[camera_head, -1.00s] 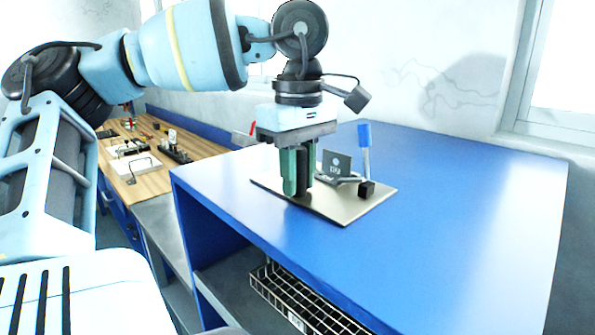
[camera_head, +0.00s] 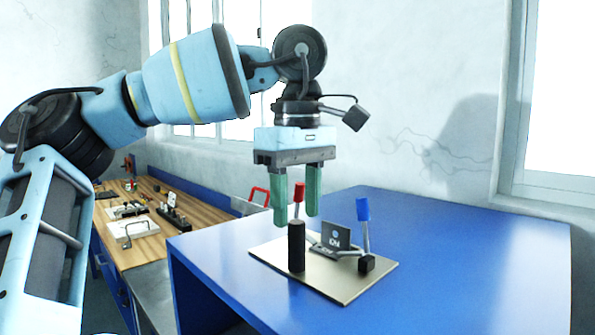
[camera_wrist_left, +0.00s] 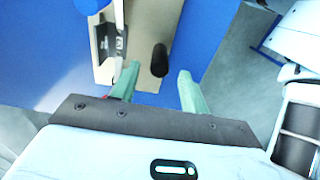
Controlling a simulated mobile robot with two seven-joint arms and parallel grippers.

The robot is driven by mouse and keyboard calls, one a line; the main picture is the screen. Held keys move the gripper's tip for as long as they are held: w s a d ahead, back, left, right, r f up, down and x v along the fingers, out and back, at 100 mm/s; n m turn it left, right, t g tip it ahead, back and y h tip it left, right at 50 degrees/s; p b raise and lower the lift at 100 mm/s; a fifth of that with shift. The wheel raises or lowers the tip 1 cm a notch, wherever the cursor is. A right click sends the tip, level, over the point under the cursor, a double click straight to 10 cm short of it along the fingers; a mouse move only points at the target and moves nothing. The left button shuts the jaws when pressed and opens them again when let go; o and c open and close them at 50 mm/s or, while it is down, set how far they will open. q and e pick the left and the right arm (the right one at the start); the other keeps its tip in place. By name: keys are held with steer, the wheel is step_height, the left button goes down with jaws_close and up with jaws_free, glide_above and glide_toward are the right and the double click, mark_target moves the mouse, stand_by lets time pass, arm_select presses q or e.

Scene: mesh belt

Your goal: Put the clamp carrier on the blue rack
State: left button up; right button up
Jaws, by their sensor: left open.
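The clamp carrier (camera_head: 352,284) is a tan plate lying flat on the blue rack (camera_head: 455,240). It bears a black upright post (camera_head: 296,247), a dark bracket with white lettering and toggle clamps with red and blue handles. My left gripper (camera_head: 297,220) is above the post, open and empty, its green fingers pointing down. In the left wrist view the open fingers (camera_wrist_left: 158,80) sit near the black post (camera_wrist_left: 160,60), with the plate (camera_wrist_left: 145,30) beneath. My right gripper is not in view.
A wooden workbench (camera_head: 165,252) with clamps and small parts stands at left. A red-handled item (camera_head: 258,196) shows behind the rack's left edge. The rack top is clear to the right of the plate. A wall with windows lies behind.

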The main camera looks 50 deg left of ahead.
arm_select(q)
step_height(320, 180, up, 5)
steer(key=shift+r, duration=0.1)
stand_by(0.8)
